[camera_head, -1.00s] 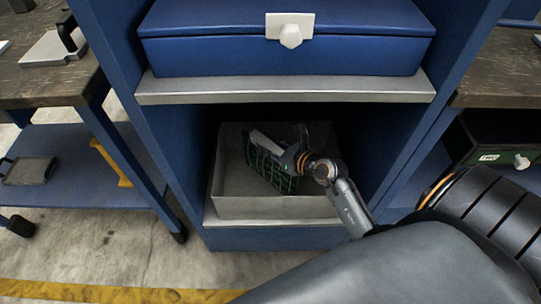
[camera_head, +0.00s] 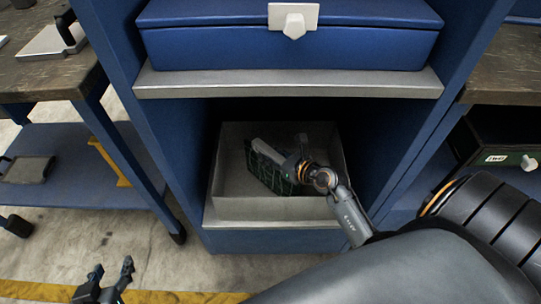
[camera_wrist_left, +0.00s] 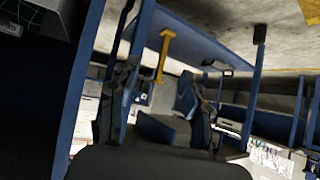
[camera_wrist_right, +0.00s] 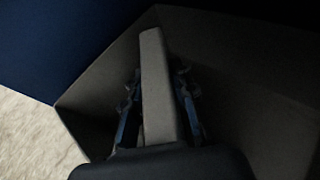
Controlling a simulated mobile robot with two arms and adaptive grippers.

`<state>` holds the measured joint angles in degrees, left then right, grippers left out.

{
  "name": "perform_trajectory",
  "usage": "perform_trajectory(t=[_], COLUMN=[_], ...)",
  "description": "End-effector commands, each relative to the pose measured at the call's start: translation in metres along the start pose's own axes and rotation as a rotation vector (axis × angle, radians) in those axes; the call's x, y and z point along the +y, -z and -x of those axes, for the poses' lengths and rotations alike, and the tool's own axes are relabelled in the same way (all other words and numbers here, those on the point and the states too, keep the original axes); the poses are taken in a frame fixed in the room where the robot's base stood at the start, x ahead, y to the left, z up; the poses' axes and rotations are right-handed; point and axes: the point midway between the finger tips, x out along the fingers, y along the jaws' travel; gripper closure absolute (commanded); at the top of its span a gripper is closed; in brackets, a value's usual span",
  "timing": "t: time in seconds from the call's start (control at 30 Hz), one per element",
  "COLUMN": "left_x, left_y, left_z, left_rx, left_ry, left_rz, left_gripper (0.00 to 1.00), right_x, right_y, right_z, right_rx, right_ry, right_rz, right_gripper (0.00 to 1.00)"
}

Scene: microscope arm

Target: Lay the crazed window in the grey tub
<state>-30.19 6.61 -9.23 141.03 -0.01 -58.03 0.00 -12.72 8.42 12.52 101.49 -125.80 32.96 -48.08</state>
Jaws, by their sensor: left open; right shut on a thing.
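The crazed window is a flat dark panel (camera_head: 266,172) with green grid lines and a pale grey edge. It is tilted inside the grey tub (camera_head: 275,208), which stands in the open lower bay of the blue cabinet. My right gripper (camera_head: 293,168) reaches into the tub and is shut on the window. In the right wrist view the window shows as a pale bar (camera_wrist_right: 156,85) between the fingers. I cannot tell whether its lower edge touches the tub floor. My left gripper (camera_head: 112,280) is open and empty, low at the left, outside the cabinet.
A metal shelf edge (camera_head: 290,83) and a blue drawer (camera_head: 290,45) with a white handle lie above the tub. Blue cabinet posts flank the bay. Benches stand on both sides, the left one with a lower shelf (camera_head: 85,165). The right has a dark drawer (camera_head: 500,150).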

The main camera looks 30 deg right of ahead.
Motion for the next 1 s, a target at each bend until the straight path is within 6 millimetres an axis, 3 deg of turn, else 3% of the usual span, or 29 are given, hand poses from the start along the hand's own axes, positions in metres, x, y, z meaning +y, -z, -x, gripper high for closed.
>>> perform_trajectory(t=[0.23,0.27,0.33,0.37,0.73,1.0], left_x=[0.001,0.001,0.001,0.001,0.000,-0.005], left_y=[0.005,0.006,0.006,0.006,0.005,-0.043], left_z=[-0.001,-0.001,-0.001,-0.001,0.000,0.017], left_rx=[0.028,0.030,0.029,0.029,0.018,-0.227], left_ry=[-0.001,-0.001,-0.001,-0.001,-0.001,0.012], left_rz=[0.000,0.000,0.000,0.000,0.000,0.004], left_gripper=[0.52,0.52,0.52,0.52,0.52,0.52], right_x=[0.000,0.000,0.000,0.000,0.000,0.000], right_y=[0.002,0.002,0.002,0.002,-0.001,-0.001], right_z=[-0.001,-0.001,-0.001,-0.001,0.000,0.041], right_rx=[-0.003,0.000,0.000,0.000,0.000,0.003], right_ry=[0.001,0.000,0.000,0.000,0.000,0.000], right_rz=[0.000,0.000,0.000,0.000,0.000,0.001], right_gripper=[1.00,0.68,0.54,0.52,0.52,0.52])
